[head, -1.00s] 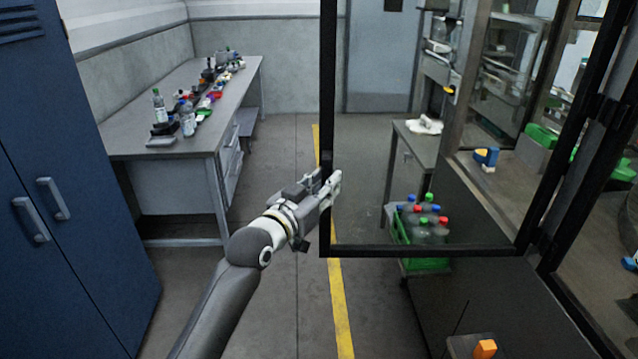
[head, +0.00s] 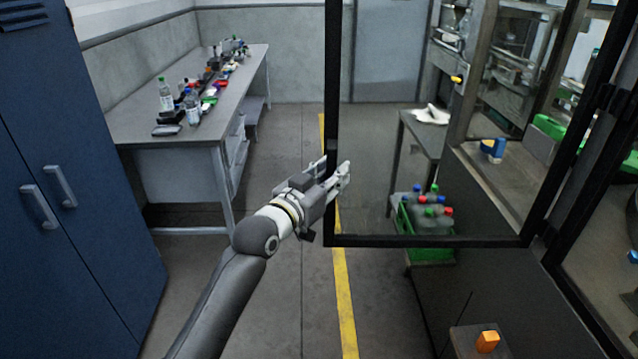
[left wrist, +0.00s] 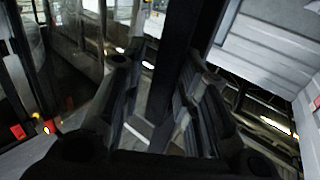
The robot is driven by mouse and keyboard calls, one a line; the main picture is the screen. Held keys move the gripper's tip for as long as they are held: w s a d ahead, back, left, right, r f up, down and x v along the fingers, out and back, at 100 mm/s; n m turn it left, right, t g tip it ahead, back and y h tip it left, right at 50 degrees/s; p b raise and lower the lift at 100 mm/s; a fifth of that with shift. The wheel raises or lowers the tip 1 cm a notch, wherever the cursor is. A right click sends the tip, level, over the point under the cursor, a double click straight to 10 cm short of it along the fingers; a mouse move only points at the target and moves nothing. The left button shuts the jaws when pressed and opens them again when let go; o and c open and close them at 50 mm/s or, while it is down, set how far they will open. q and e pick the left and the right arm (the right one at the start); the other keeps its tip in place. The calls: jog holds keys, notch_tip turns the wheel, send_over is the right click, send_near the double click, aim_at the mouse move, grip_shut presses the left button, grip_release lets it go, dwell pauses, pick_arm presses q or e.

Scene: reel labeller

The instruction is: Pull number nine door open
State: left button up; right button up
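The door (head: 430,241) is a clear panel in a black frame, swung out from the machine on the right. I see no number on it. My left gripper (head: 332,178) is at the door's free upright edge, low down. In the left wrist view, the black upright (left wrist: 178,70) runs between the two fingers of my left gripper (left wrist: 160,105). The fingers stand apart on either side of it, with light gaps showing beside the bar. Whether one finger touches it is hard to tell. My right gripper is not in view.
A blue locker (head: 70,200) stands at the left, and a grey workbench (head: 200,135) with bottles and small parts behind it. A green crate of bottles (head: 430,256) shows by the door's lower edge. The floor around the yellow line (head: 343,300) is clear.

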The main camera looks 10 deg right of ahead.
pick_arm(q)
jog(key=v, duration=1.1)
jog(key=shift+s+a, duration=0.25)
jog(key=shift+a, duration=0.05)
jog(key=shift+f, duration=0.1)
